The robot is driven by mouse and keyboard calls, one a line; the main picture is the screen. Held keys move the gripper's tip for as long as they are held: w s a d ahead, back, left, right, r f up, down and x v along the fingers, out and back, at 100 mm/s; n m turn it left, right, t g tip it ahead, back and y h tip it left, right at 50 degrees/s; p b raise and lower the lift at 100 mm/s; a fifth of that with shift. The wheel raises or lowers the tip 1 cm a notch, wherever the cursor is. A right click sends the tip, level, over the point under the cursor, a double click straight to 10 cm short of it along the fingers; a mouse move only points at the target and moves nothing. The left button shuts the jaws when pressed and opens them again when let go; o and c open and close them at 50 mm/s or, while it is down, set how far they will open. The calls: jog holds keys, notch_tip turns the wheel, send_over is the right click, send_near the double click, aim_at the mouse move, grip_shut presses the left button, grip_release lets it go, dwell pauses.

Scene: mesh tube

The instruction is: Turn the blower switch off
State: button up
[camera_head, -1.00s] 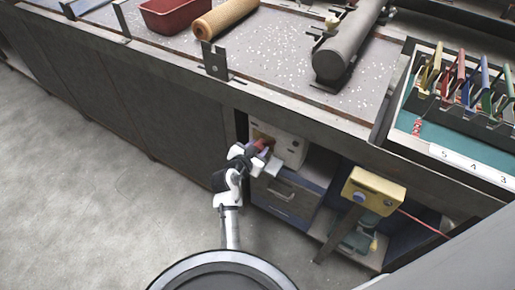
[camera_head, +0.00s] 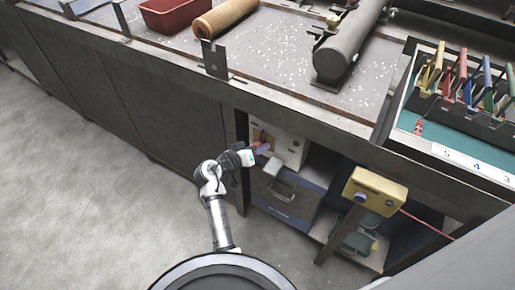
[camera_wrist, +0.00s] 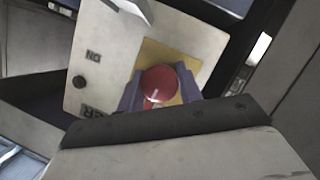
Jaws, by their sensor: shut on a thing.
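The blower switch is a red round knob (camera_wrist: 158,87) on a yellow plate (camera_wrist: 172,62), set in a white box (camera_wrist: 105,45) with dark lettering. The letters ON and part of a longer word show on the box in the wrist view. My gripper (camera_wrist: 160,92) has its purple-grey fingers on either side of the knob, shut on it. A pale line marks the knob's face. In the head view the white box (camera_head: 291,150) stands under the bench, and my gripper (camera_head: 262,150) reaches it from the left, hiding the knob.
A drawer unit (camera_head: 285,195) stands below the box. A yellow control box (camera_head: 374,190) on a post is to the right. The bench edge (camera_head: 300,118) overhangs the box. Open floor (camera_head: 100,190) lies left.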

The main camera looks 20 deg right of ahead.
jog(key=shift+n, duration=0.3)
dwell(0.4)
jog(key=o, duration=1)
jog(key=b+v, duration=0.2)
jog(key=v, duration=1.1)
jog(key=shift+a+b, duration=0.3)
jog(key=shift+a, duration=0.15)
